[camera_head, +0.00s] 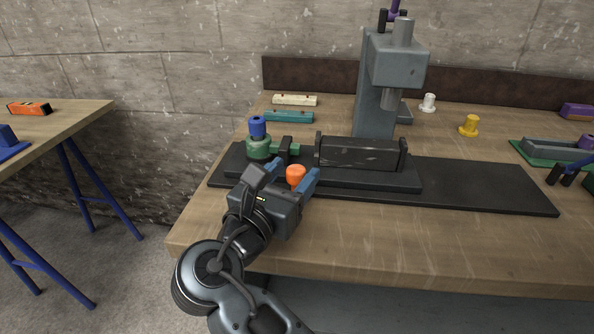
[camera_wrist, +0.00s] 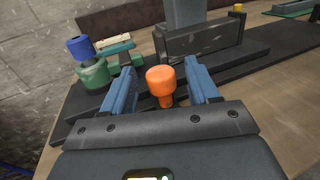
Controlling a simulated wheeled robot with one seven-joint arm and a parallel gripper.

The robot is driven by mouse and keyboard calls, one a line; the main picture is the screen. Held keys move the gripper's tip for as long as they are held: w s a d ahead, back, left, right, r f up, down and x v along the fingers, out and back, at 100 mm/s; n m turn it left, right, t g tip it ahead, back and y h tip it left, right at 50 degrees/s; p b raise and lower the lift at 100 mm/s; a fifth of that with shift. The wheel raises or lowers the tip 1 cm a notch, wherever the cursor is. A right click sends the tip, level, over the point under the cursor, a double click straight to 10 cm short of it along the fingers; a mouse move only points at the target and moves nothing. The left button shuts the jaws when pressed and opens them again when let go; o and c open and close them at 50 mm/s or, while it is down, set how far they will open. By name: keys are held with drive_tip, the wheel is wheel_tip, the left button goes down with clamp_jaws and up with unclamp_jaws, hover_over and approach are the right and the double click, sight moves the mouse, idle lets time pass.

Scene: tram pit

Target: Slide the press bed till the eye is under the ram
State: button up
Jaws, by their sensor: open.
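The press bed (camera_head: 408,182) is a dark plate lying on a longer black base. A green round part (camera_head: 259,148), seemingly the eye, sits at its left end with a blue cylinder (camera_head: 258,127) on top. An orange knob (camera_head: 296,174) stands at the bed's near side. My gripper (camera_wrist: 160,74) is open, its blue fingers on either side of the orange knob (camera_wrist: 160,82); whether they touch it is unclear.
A dark upright block (camera_head: 358,154) stands on the bed, right of the knob. The black base (camera_head: 490,190) is clear at right. White (camera_head: 428,103) and yellow (camera_head: 468,126) bushes stand behind. Cream (camera_head: 295,100) and teal (camera_head: 289,117) bars lie at back left.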

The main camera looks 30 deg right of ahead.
drive_tip(key=shift+x, duration=1.05)
clamp_jaws()
